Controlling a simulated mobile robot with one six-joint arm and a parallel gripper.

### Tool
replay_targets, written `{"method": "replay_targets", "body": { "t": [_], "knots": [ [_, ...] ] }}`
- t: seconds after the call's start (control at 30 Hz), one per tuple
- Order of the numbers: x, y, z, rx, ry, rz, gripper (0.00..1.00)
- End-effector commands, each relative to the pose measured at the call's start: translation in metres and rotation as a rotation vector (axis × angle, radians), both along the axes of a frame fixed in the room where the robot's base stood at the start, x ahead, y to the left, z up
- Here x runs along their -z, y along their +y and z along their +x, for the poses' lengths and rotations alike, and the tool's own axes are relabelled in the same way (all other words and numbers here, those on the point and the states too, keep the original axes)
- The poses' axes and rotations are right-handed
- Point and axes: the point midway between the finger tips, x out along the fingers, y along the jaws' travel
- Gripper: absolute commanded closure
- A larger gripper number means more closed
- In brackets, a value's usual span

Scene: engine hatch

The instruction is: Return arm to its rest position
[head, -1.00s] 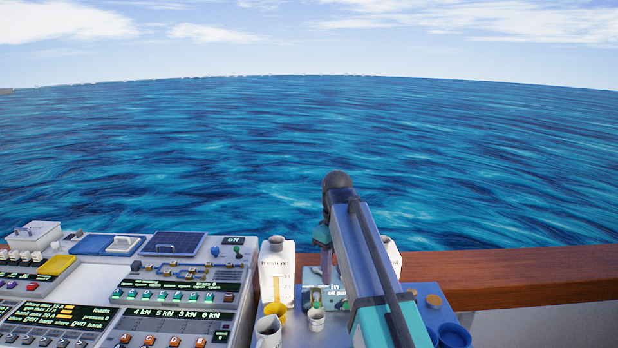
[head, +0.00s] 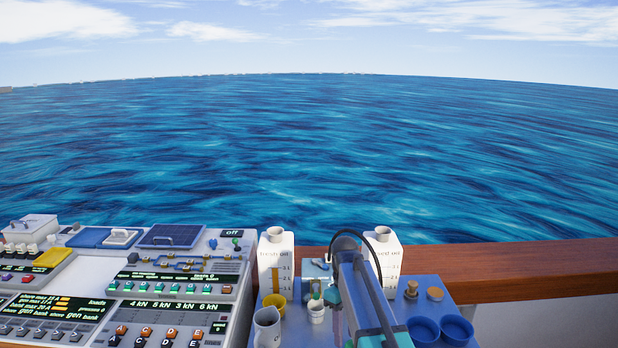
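My arm (head: 362,290) rises from the bottom edge, right of centre, in the head view. Its grey and teal link points away from me over the blue tray, with a black cable looping at its far end. My gripper's fingers cannot be made out; they are hidden or out of view. Nothing is visibly held.
A control panel (head: 150,315) with switches and displays fills the left. The blue tray (head: 415,292) bears white bottles (head: 276,262) (head: 383,255), a jug (head: 267,327), a yellow cup (head: 275,304) and blue cups (head: 456,329) close around my arm. A wooden rail (head: 520,272) runs behind.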

Motion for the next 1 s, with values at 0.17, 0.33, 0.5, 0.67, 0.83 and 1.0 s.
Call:
{"method": "replay_targets", "body": {
  "t": [0.17, 0.33, 0.5, 0.67, 0.83, 1.0],
  "knots": [
    [0.063, -0.011, -0.028, 0.015, 0.068, -0.007, 0.61],
    [0.116, -0.019, -0.056, 0.036, 0.121, -0.016, 0.61],
    [0.166, -0.027, -0.086, 0.063, 0.169, -0.026, 0.61],
    [0.211, -0.034, -0.118, 0.093, 0.212, -0.037, 0.61],
    [0.255, -0.041, -0.154, 0.127, 0.254, -0.051, 0.61],
    [0.296, -0.046, -0.191, 0.166, 0.290, -0.067, 0.61]
  ]
}}
